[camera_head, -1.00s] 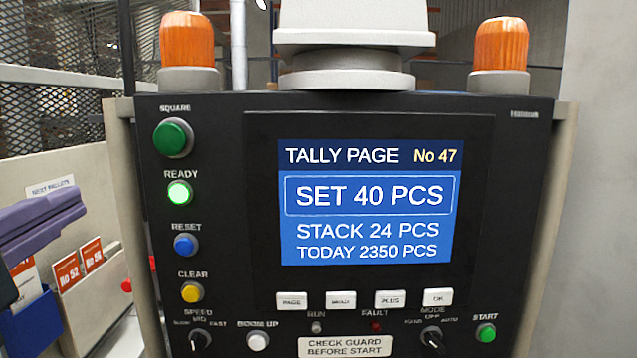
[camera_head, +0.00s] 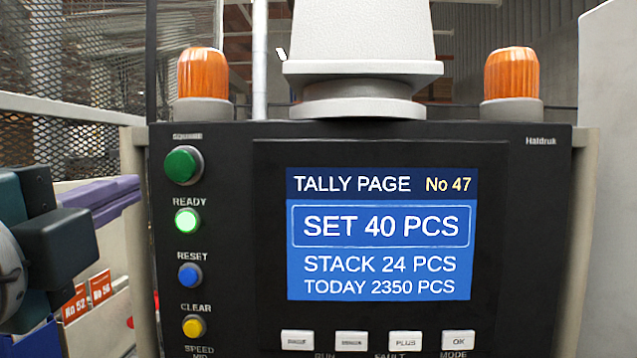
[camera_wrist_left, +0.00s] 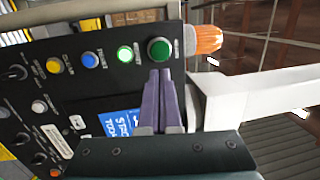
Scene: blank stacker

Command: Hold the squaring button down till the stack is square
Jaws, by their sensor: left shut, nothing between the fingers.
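The green SQUARE button (camera_head: 183,165) sits at the top left of the black control panel (camera_head: 225,240). It also shows in the left wrist view (camera_wrist_left: 160,50). My left gripper (camera_head: 138,190) comes in from the left, its purple fingers shut with nothing between them. In the head view the fingertips are left of the panel's edge, a little lower than the button. In the left wrist view the fingertips (camera_wrist_left: 160,73) point at the button, appearing just short of it. The screen (camera_head: 380,235) reads SET 40 PCS and STACK 24 PCS. The stack is not in view.
The lit READY lamp (camera_head: 187,221), blue RESET button (camera_head: 190,275) and yellow CLEAR button (camera_head: 194,326) are below SQUARE. Orange beacons (camera_head: 200,75) (camera_head: 511,75) stand on top. A mesh guard (camera_head: 95,60) and red cards (camera_head: 100,288) are at the left.

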